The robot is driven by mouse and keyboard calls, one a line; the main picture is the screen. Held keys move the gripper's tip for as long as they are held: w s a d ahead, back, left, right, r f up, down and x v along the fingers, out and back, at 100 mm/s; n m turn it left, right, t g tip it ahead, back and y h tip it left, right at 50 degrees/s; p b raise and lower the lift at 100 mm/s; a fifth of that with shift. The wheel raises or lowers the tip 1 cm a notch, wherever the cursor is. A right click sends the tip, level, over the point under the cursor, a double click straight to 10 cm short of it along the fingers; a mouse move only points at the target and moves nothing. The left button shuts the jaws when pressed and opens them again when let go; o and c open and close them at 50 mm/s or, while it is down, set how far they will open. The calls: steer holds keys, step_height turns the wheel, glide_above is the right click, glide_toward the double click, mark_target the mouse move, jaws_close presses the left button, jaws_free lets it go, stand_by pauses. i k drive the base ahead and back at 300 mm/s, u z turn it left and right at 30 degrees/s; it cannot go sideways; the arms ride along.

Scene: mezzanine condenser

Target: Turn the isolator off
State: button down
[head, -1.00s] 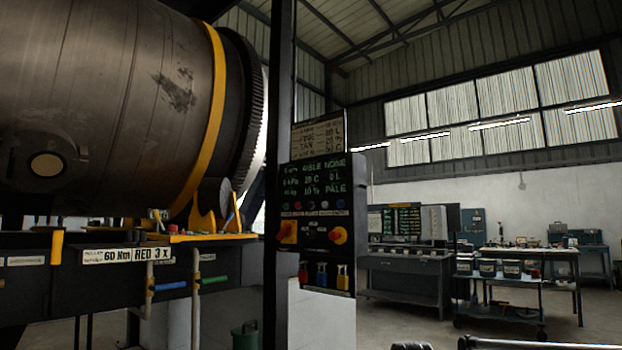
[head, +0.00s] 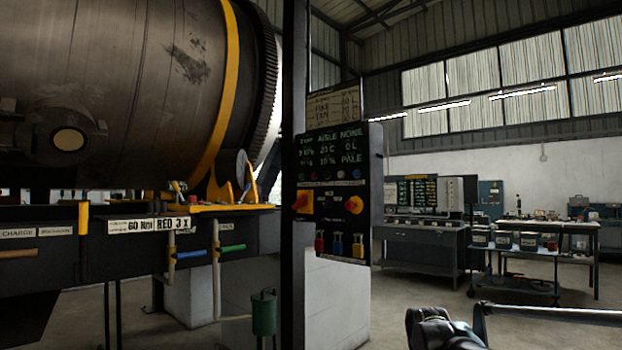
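A dark control panel (head: 340,176) stands on the post in the middle of the head view, with a lit green text display in its upper part. Red, blue and yellow padlocks (head: 338,244) hang along the panel's bottom. Dark parts of my arm show at the bottom right, well apart from the panel. My gripper's fingers are not visible.
A large drum (head: 120,90) with a yellow band fills the left, above a dark frame with blue and green handles (head: 232,248). A green bucket (head: 263,312) stands on the floor. A trolley (head: 515,287) and a console (head: 420,250) stand behind.

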mark_target(302, 201)
steer(key=u, duration=0.65)
steer(key=i, duration=0.45)
steer(key=u, duration=0.95)
